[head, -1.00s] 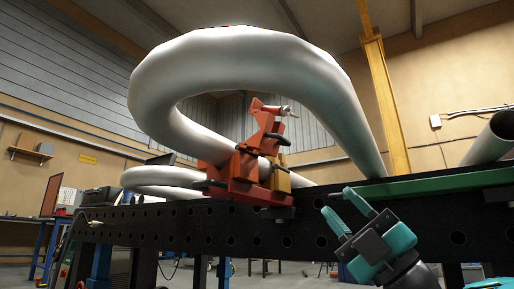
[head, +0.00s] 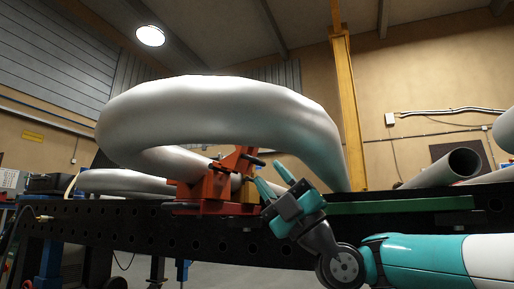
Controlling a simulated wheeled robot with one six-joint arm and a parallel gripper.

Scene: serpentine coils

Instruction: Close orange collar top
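The orange collar (head: 205,190) is a red-orange clamp on the edge of the black perforated table, around or beside the lower run of the grey coiled pipe (head: 215,108). Its top part (head: 238,160) stands tilted up, with a dark handle-like bar near its upper end. The coil hides what lies higher. A yellow block (head: 247,190) sits at the collar's right side. My gripper (head: 268,173), with teal fingers, is open and looks empty. It points up and left, just right of the collar in the picture. Whether it touches the collar cannot be told.
The black table (head: 130,222) runs across the view, with a green bar (head: 400,206) along it at right. An open-ended pipe (head: 462,163) lies at right. A yellow post (head: 346,110) stands behind. The coil arches closely over the collar.

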